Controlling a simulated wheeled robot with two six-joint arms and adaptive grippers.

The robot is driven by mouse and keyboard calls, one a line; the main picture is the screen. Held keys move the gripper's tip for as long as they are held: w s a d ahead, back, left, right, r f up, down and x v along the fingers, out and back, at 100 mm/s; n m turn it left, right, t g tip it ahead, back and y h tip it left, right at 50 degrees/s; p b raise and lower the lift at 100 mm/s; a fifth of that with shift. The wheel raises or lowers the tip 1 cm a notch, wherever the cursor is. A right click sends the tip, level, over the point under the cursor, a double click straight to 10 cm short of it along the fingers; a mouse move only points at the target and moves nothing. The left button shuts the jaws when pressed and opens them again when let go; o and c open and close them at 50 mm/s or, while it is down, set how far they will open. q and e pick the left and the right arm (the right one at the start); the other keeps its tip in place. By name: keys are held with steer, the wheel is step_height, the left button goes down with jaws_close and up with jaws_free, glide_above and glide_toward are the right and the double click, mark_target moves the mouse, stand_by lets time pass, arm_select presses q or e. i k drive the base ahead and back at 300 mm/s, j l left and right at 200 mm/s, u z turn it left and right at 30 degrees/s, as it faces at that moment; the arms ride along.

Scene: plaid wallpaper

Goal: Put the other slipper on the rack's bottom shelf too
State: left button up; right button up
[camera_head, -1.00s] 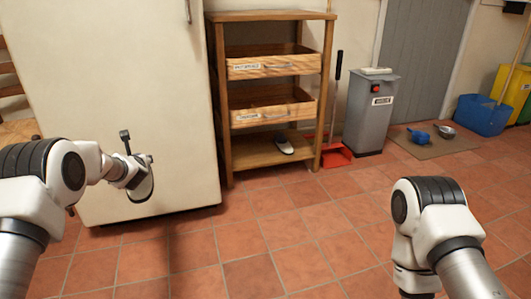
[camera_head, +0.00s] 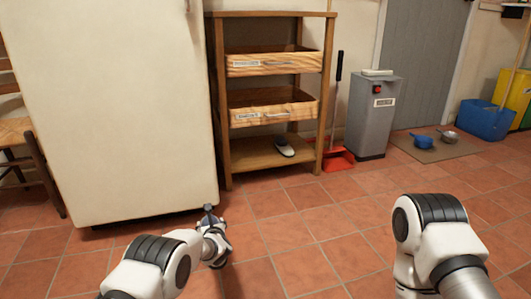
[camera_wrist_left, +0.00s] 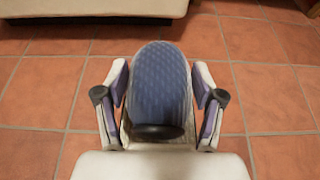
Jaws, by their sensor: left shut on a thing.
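The wooden rack (camera_head: 228,120) has two labelled drawers above an open bottom shelf (camera_head: 250,158). One slipper (camera_head: 284,147), light-edged and dark, lies on that shelf, right of its middle. My left gripper (camera_head: 213,238) is low in front of the rack, a little left of it, above the floor tiles. It is shut on the other slipper (camera_wrist_left: 158,78), whose blue quilted sole fills the space between the fingers in the left wrist view. In the head view this slipper is mostly hidden by the gripper. My right arm shows at lower right; its gripper is out of view.
A large cream cabinet or fridge (camera_head: 120,110) stands directly left of the rack. A red dustpan (camera_head: 338,158) with a dark-handled broom and a grey bin (camera_head: 372,115) stand to its right. The tiled floor in front of the rack is clear.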

mark_target(256, 153)
steer(key=i+l, duration=0.85)
steer(key=i, duration=1.55)
